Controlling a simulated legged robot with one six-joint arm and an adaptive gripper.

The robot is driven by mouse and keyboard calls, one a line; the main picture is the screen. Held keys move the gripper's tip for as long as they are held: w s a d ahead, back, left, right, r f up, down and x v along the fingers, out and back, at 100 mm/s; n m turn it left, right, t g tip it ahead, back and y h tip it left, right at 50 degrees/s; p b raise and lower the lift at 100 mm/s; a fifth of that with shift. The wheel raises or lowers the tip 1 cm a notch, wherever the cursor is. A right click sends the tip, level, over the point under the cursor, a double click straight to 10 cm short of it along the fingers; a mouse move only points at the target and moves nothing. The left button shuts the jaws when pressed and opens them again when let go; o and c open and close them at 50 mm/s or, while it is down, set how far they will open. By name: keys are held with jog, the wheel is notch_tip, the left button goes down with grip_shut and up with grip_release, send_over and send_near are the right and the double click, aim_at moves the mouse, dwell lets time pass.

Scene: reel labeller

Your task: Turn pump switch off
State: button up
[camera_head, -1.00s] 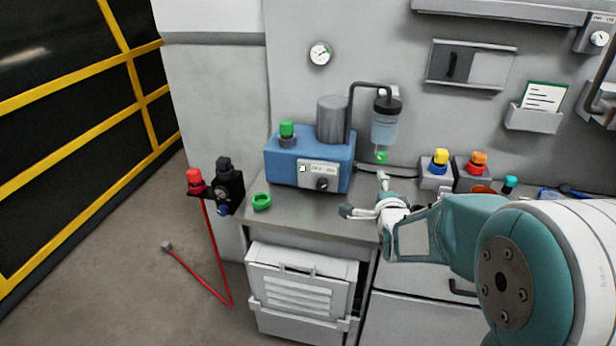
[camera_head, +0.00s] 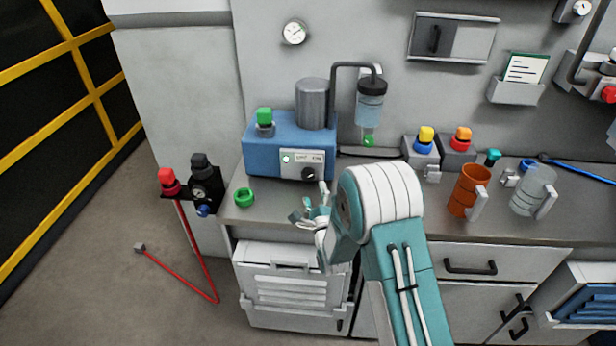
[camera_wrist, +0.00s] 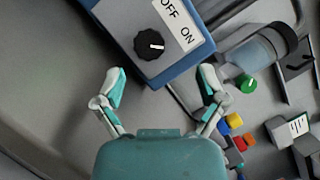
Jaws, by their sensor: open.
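The blue pump box (camera_head: 262,152) stands on the bench with a grey cylinder on top. Its front panel carries a black rotary switch (camera_head: 309,174) under an OFF/ON label. In the wrist view the black switch knob (camera_wrist: 149,45) shows a white pointer line, and the label (camera_wrist: 177,22) reads OFF and ON. The pointer points roughly toward the ON side. My gripper (camera_head: 313,199) is open in front of the box, a little below the knob. In the wrist view my gripper (camera_wrist: 162,90) has its fingers spread either side of the knob, apart from it, with nothing between them.
A green ring (camera_head: 244,198) lies left on the bench. A clear bottle (camera_head: 370,104) hangs right of the box. Yellow and orange buttons, an orange mug (camera_head: 467,192) and a clear mug (camera_head: 533,192) stand to the right. A red-handled valve (camera_head: 169,182) is at the left.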

aim_at(307, 178)
jog(key=shift+a+f, duration=0.25)
jog(key=shift+f, duration=0.75)
jog(key=x, duration=0.7)
jog(key=shift+w+d+r, duration=0.15)
jog(key=shift+d, duration=0.05)
jog(key=shift+w+a, duration=0.15)
jog(key=shift+a, duration=0.1)
